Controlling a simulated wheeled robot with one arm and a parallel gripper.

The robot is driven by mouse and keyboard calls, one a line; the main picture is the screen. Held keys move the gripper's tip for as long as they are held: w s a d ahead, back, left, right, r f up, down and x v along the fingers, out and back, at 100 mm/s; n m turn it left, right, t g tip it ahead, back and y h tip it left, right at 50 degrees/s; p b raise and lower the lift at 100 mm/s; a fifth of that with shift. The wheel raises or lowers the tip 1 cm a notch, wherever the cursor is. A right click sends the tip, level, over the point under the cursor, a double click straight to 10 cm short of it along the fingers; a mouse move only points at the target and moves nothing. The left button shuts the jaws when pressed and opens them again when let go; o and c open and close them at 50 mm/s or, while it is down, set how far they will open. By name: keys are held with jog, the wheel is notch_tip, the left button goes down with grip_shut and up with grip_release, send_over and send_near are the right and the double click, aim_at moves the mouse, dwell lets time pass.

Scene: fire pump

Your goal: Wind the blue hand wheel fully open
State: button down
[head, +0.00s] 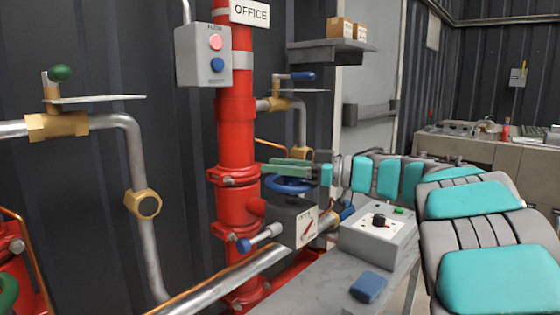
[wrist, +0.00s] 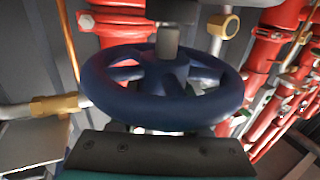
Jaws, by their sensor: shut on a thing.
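The blue hand wheel (head: 291,187) lies flat on top of a grey gearbox (head: 285,215) fixed to the red pipe. The box carries a white dial plate (head: 306,227) with a red pointer; its lettering is too small to read. My gripper (head: 287,167) reaches in from the right, with its greenish fingers at the wheel's rim. In the wrist view the wheel (wrist: 163,84), with its spokes and central stem, fills the middle. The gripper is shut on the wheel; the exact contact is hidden.
A blue-handled lever (head: 262,238) sticks out low, left of the dial. A grey control box (head: 378,240) with a black knob and a blue block (head: 368,287) sit on the bench at right. A grey button box (head: 203,55) hangs by the red pipe (head: 237,125).

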jog(key=n+g, duration=0.1)
jog(key=g, duration=0.1)
jog(key=n+g, duration=0.1)
jog(key=g, duration=0.1)
jog(key=s+n+g, duration=0.1)
jog(key=n+g, duration=0.1)
jog(key=shift+y, duration=0.3)
jog(key=shift+s+n+g, duration=0.15)
jog(key=shift+n+g, duration=0.45)
jog(key=shift+g, duration=0.4)
jog(key=shift+s+n+g+h, duration=0.2)
jog(key=shift+n+g+h, duration=0.2)
jog(key=shift+n+g, duration=0.5)
jog(key=shift+s+d+n+g+h, duration=0.15)
jog(key=shift+n+g+h, duration=0.25)
jog(key=shift+g, duration=0.7)
jog(key=shift+s, duration=0.1)
jog(key=shift+n+g+h, duration=0.3)
jog(key=shift+n+g, duration=0.1)
jog(key=shift+g, duration=0.1)
jog(key=shift+c, duration=1.9)
grip_release()
